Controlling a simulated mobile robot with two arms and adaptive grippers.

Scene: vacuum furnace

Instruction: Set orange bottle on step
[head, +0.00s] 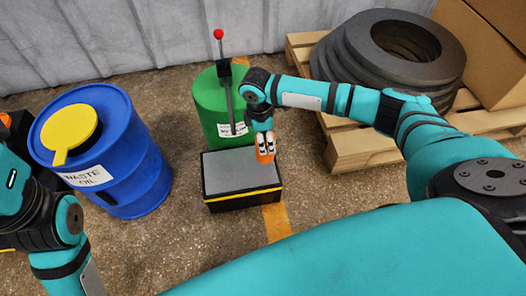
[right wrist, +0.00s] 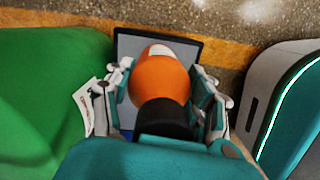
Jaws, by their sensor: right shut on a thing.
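The orange bottle (head: 265,157) is in my right gripper (head: 264,141), whose fingers are shut on it from both sides. In the right wrist view the bottle (right wrist: 162,78) sits between the two finger pads of the gripper (right wrist: 165,88), with a dark part toward the palm. The step (head: 225,172) is a low black box with a grey top and a yellow stripe. The bottle overlaps the step's right back part in the head view; I cannot tell whether it touches the top. The step's dark rim (right wrist: 122,36) shows behind the bottle. My left gripper is out of view.
A green drum (head: 209,104) with a red-knobbed pump lever (head: 219,36) stands right behind the step. A blue waste oil drum (head: 130,150) is at left. A pallet (head: 352,152) with dark rings (head: 440,66) and cardboard boxes is at right. The step's top looks clear.

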